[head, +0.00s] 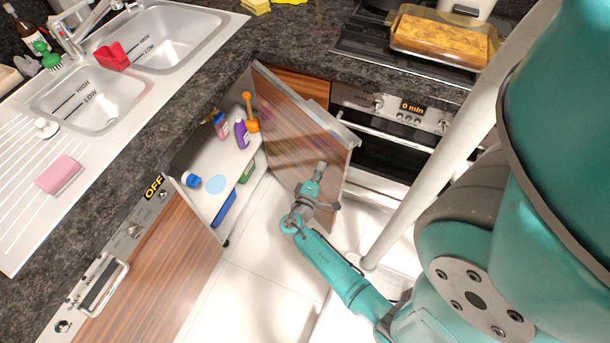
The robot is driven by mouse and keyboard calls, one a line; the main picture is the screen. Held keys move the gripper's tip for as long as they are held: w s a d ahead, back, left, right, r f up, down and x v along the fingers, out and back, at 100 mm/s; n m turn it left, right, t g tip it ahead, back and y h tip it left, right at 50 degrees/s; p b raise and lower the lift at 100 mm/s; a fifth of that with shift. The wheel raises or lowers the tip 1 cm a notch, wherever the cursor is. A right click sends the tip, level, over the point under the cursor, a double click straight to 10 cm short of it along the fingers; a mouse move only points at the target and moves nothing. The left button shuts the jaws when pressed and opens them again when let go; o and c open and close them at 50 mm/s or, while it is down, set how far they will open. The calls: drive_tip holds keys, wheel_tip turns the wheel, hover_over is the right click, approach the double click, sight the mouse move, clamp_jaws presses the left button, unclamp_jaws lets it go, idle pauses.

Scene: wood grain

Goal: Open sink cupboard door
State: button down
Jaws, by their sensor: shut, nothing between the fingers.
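The sink cupboard door (284,128) is a wood-grain panel with a metal edge. It stands swung wide open below the counter corner, angled out toward the oven. The cupboard interior (225,165) is exposed, with bottles and other items inside. My gripper (320,168) is shut and empty, in front of the door's inner face near its lower free end. Whether it touches the door cannot be told.
The oven (385,150) is close behind the door's free edge. A dishwasher front (165,265) is left of the cupboard. The sink (165,35) is set in the dark counter above. White tiled floor (265,250) is clear in front of the cupboard.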

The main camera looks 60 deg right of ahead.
sight(328, 166)
drive_tip(key=s+d, duration=0.1)
drive_tip(key=d, duration=0.2)
drive_tip(key=shift+s+d, duration=0.1)
drive_tip(key=shift+s, duration=0.3)
idle(0.5)
